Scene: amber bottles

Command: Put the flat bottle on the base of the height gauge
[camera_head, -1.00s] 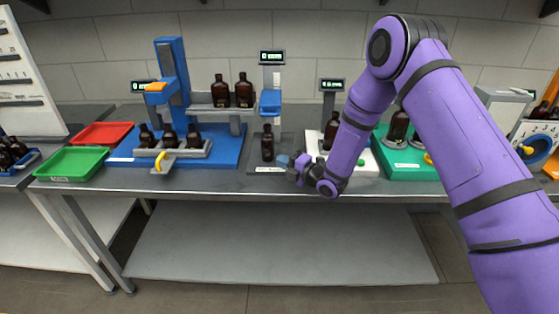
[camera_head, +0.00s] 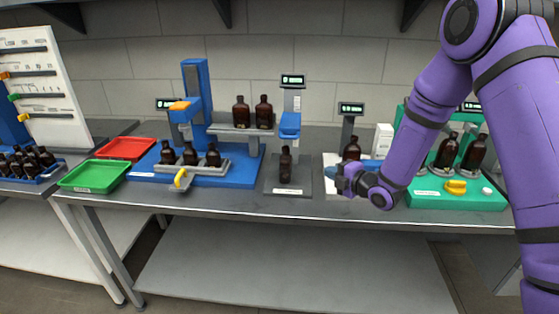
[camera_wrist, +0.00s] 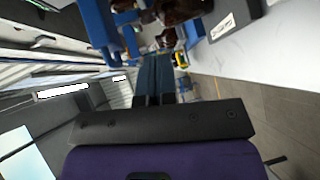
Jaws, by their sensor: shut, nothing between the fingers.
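The height gauge is a grey post with a lit display and a blue slider (camera_head: 290,125), rising from a dark grey base (camera_head: 302,188). A dark amber bottle (camera_head: 285,166) stands upright on this base, below the slider; whether it is the flat one is hard to tell at this size. My gripper (camera_head: 335,181) is to the right of this bottle, apart from it, and in front of the white scale. In the wrist view its fingers (camera_wrist: 153,78) are together with nothing between them. Dark brown bottles (camera_wrist: 178,10) show beyond the fingers, cut by the top edge.
A blue stand (camera_head: 232,179) with several amber bottles is left of the gauge. Green (camera_head: 94,177) and red (camera_head: 127,148) trays lie farther left. A bottle (camera_head: 351,149) stands by the scale behind my gripper. A green station (camera_head: 440,198) with bottles is at right.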

